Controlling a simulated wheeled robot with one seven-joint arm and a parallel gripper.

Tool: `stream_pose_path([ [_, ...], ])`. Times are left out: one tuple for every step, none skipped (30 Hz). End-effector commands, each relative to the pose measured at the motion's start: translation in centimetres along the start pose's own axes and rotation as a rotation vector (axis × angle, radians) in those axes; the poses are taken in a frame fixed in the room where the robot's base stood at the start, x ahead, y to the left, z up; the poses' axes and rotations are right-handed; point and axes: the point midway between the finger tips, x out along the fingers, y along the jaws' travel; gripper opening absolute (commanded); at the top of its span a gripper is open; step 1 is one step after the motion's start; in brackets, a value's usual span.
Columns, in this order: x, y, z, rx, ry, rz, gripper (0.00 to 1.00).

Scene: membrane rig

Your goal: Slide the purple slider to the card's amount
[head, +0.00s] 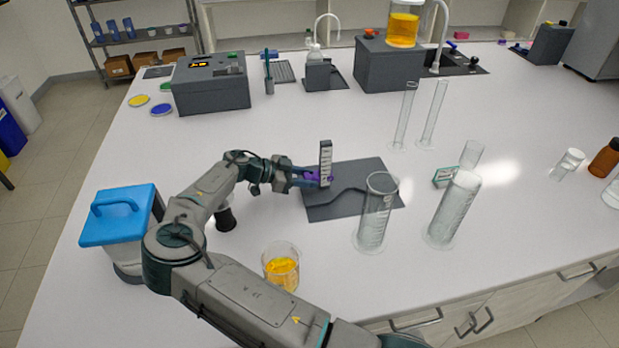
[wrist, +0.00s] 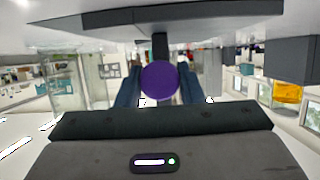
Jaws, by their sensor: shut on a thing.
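The purple slider (head: 313,178) is at the small upright scale post (head: 325,157), low on its height, on a dark grey mat. My gripper (head: 312,179) reaches it from the left and is shut on it. In the wrist view the slider's round purple knob (wrist: 160,81) sits between my two fingers (wrist: 160,92). The scale's marks are too small to read. A small green-edged card holder (head: 443,177) stands right of the mat; I cannot read any amount on it.
A beaker of orange liquid (head: 281,267) and a black stopper-like thing (head: 226,217) are near my arm. A blue-lidded container (head: 119,215) is at the left.

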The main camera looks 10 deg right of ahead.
Motion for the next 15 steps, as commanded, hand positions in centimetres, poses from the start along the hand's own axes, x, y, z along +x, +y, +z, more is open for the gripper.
stream_pose_path([
  [0.18, 0.05, 0.37, 0.001, -0.001, 0.002, 0.0],
  [0.18, 0.05, 0.35, 0.001, 0.0, 0.002, 0.0],
  [0.16, 0.05, 0.3, 0.001, 0.0, 0.003, 0.0],
  [0.15, 0.05, 0.25, 0.001, 0.0, 0.003, 0.0],
  [0.13, 0.06, 0.22, 0.001, 0.0, 0.003, 0.0],
  [0.13, 0.06, 0.2, 0.001, 0.0, 0.003, 0.0],
  [0.13, 0.06, 0.19, 0.001, 0.0, 0.003, 0.0],
  [0.13, 0.06, 0.19, 0.001, 0.0, 0.003, 0.0],
  [0.13, 0.06, 0.18, 0.001, 0.0, 0.003, 0.0],
  [0.13, 0.06, 0.18, 0.001, 0.0, 0.003, 0.0],
  [0.13, 0.06, 0.18, 0.001, 0.0, 0.003, 0.42],
  [0.13, 0.06, 0.18, 0.001, 0.0, 0.003, 0.54],
  [0.13, 0.06, 0.18, 0.001, 0.0, 0.003, 0.56],
  [0.12, 0.06, 0.18, 0.0, 0.0, 0.003, 0.56],
  [0.12, 0.05, 0.18, 0.0, 0.0, 0.003, 0.56],
])
